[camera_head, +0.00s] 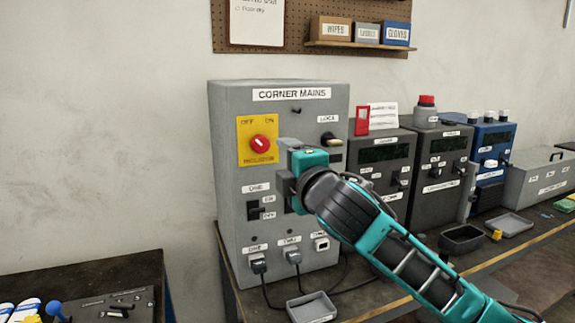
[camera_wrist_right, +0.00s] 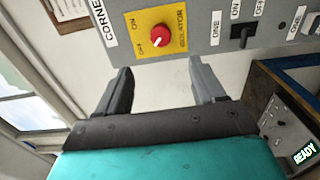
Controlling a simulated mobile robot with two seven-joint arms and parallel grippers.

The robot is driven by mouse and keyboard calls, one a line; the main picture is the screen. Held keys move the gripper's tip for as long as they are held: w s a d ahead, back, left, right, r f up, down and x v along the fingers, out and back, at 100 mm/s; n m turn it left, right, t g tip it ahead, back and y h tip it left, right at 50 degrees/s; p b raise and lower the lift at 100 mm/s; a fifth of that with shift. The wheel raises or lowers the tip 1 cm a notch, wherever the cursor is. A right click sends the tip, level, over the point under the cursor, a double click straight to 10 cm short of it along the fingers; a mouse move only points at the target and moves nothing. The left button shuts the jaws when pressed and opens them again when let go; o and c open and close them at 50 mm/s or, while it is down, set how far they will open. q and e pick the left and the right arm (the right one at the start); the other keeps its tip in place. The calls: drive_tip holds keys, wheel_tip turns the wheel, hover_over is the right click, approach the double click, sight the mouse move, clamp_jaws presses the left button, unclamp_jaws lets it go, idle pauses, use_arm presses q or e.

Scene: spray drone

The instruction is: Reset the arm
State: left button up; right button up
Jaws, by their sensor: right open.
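My right arm reaches in from the lower right in the head view, and my right gripper (camera_head: 288,172) is in front of the grey CORNER MAINS box (camera_head: 225,190). In the right wrist view the right gripper (camera_wrist_right: 160,75) is open, with nothing between its two fingers. The red isolator knob (camera_wrist_right: 160,36) on its yellow plate (camera_wrist_right: 172,18) lies beyond the fingertips. The knob also shows in the head view (camera_head: 259,144), just up and left of the gripper. The gripper hides part of the box front. My left gripper is not in view.
Dark control boxes (camera_head: 384,152) and a blue box (camera_head: 490,150) stand to the right on the bench. A small grey tray (camera_head: 311,307) sits at the bench front, near cables plugged into the mains box. A pegboard (camera_head: 290,42) with a shelf hangs above.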

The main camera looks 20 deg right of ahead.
drive_tip(key=s+a+f+m+g+y, duration=0.1)
drive_tip(key=s+a+f+m+g, duration=0.15)
drive_tip(key=f, duration=0.95)
drive_tip(key=s+a+f+m+g+y, duration=0.1)
drive_tip(key=s+f+m, duration=0.3)
drive_tip(key=f, duration=0.8)
drive_tip(key=s+d+f+m+g+h, duration=0.1)
drive_tip(key=s+f+m, duration=0.8)
drive_tip(key=s+f, duration=1.1)
drive_tip(key=d+g, duration=0.1)
drive_tip(key=g, duration=0.1)
drive_tip(key=shift+s+f+m+g, duration=0.25)
drive_tip(key=shift+f+m+g, duration=0.1)
drive_tip(key=shift+f, duration=0.05)
drive_tip(key=shift+d, duration=0.1)
drive_tip(key=shift+c, duration=0.4)
